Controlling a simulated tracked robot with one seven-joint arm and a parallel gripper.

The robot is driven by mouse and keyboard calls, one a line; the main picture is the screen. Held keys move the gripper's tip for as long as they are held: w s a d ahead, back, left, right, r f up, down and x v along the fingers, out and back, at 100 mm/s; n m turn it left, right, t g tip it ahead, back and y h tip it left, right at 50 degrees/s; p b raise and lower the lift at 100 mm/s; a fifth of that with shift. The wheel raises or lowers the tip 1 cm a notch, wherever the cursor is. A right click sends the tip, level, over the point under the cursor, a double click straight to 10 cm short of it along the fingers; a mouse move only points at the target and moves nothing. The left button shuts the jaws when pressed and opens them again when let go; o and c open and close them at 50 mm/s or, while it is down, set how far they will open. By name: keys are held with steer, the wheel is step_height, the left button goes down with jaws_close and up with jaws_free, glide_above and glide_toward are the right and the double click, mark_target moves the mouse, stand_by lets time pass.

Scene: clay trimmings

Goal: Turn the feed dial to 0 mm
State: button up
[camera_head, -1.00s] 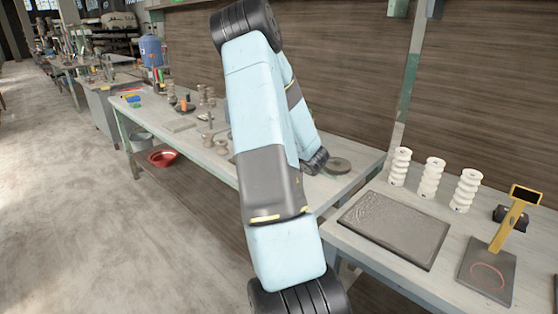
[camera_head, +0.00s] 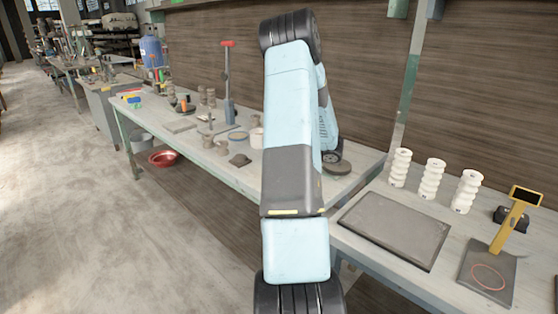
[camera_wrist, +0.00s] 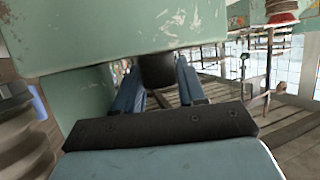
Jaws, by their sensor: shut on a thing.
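In the wrist view my gripper (camera_wrist: 159,82) has its two blue fingers on either side of a dark round knob (camera_wrist: 157,70), which looks like the feed dial. The fingers are shut on it. The knob sits under the edge of a pale green, chipped-paint panel (camera_wrist: 110,32). No scale or mm marking is legible, so I cannot tell the dial's setting. In the head view my arm hides the gripper, and I cannot make out the dial there.
A long workbench (camera_head: 215,160) holds pots, tools and a red-topped upright lever (camera_head: 227,80). A nearer bench carries a flat grey slab (camera_head: 392,228), several white ribbed columns (camera_head: 433,172) and a yellow stand with a display (camera_head: 512,220). Open floor (camera_head: 60,200) lies left.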

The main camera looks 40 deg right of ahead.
steer(key=shift+s, duration=0.1)
stand_by(0.3)
steer(key=o, duration=1)
steer(key=shift+c, duration=0.2)
steer(key=shift+d+r, duration=0.1)
